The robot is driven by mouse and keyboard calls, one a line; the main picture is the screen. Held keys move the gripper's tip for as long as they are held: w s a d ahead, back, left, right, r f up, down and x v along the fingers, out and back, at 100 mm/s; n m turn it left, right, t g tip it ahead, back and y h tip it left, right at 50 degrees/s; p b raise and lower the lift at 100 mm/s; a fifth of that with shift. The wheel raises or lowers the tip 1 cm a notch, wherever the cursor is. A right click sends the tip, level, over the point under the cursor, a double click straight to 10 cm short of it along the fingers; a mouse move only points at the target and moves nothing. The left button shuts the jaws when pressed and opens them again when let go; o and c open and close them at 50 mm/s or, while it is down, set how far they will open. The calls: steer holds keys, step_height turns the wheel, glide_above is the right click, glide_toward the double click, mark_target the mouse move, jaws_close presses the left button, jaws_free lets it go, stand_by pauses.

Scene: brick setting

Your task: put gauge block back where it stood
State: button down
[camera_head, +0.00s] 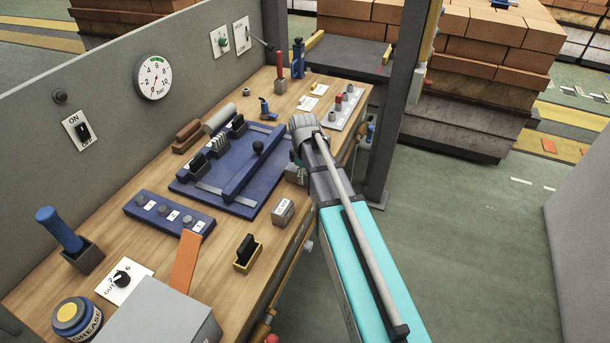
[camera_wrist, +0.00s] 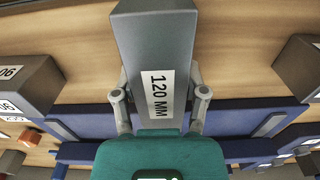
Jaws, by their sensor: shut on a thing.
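In the wrist view, my gripper (camera_wrist: 160,98) is shut on a grey gauge block (camera_wrist: 150,40) with a white label reading 120 MM. One finger is on each side of it. Two more grey labelled blocks show there, one at the left (camera_wrist: 28,88) and one at the right (camera_wrist: 301,65), apart from the held one. In the head view, my arm reaches over the bench's right edge and hides most of the gripper. A grey labelled block (camera_head: 283,211) stands near that edge. Another grey block (camera_head: 294,173) shows beside my wrist; I cannot tell if it is held.
A blue fixture plate (camera_head: 211,176) with a raised bar lies left of my gripper. A black-and-yellow holder (camera_head: 247,253) stands nearer the front. A grey panel (camera_head: 333,107) with small parts lies beyond. Bare wood shows between the plate and the blue strip (camera_head: 168,213).

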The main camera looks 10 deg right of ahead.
steer(key=shift+c, duration=0.6)
jaws_free()
steer(key=shift+r, duration=0.2)
step_height(320, 180, up, 12)
steer(key=p, duration=1.2)
steer(key=shift+f, duration=0.1)
steer(key=shift+s, duration=0.1)
steer(key=s+m, duration=1)
steer(key=s, duration=0.5)
steer(key=shift+s+d+m, duration=0.2)
steer(key=shift+s+m, duration=0.15)
steer(key=shift+m, duration=0.05)
